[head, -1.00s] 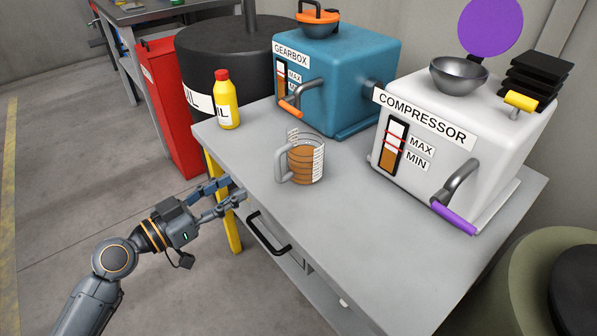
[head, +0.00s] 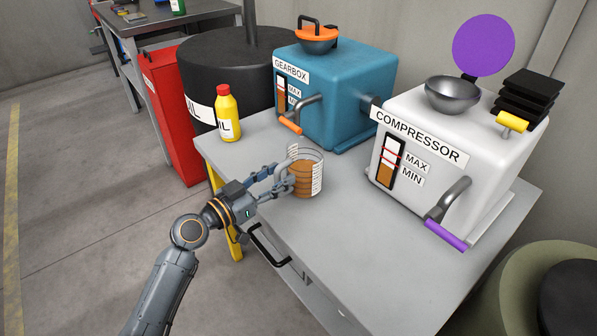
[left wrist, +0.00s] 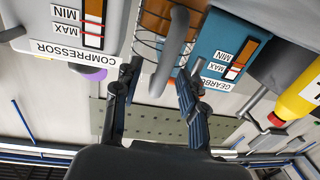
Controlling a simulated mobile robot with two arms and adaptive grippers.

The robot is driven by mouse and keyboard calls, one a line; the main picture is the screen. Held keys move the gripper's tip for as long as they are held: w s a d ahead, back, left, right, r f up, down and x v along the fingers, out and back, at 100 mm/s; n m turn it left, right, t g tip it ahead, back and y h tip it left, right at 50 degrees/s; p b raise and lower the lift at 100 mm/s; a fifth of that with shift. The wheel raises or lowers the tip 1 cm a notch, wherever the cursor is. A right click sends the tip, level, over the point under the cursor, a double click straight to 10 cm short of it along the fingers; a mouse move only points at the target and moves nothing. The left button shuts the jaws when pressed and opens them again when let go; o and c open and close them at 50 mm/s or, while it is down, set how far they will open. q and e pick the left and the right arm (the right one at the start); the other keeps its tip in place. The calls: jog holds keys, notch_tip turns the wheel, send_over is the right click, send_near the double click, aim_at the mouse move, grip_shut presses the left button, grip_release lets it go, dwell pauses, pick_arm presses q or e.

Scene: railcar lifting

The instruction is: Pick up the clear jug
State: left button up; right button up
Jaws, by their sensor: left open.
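The clear jug (head: 311,172) stands upright on the grey table, with brown liquid inside and marking lines on its wall. My left gripper (head: 283,180) is at the jug's left side, where its handle is. In the left wrist view, which is upside down, the jug's grey handle (left wrist: 173,50) lies between the two open fingers (left wrist: 158,85), and the jug's body (left wrist: 155,22) is behind it. In the head view the fingers partly hide the handle. I cannot tell whether either finger touches it. My right gripper is not in view.
A yellow oil bottle (head: 228,115) with a red cap stands at the table's back left corner. The blue gearbox (head: 350,85) is behind the jug, and the white compressor (head: 430,140) is to its right. The table's front part (head: 345,235) is clear.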

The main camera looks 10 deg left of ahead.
pick_arm(q)
jog(key=shift+w+d, duration=0.25)
jog(key=shift+w, duration=0.1)
jog(key=shift+c, duration=0.4)
grip_shut()
jog(key=shift+r, duration=0.15)
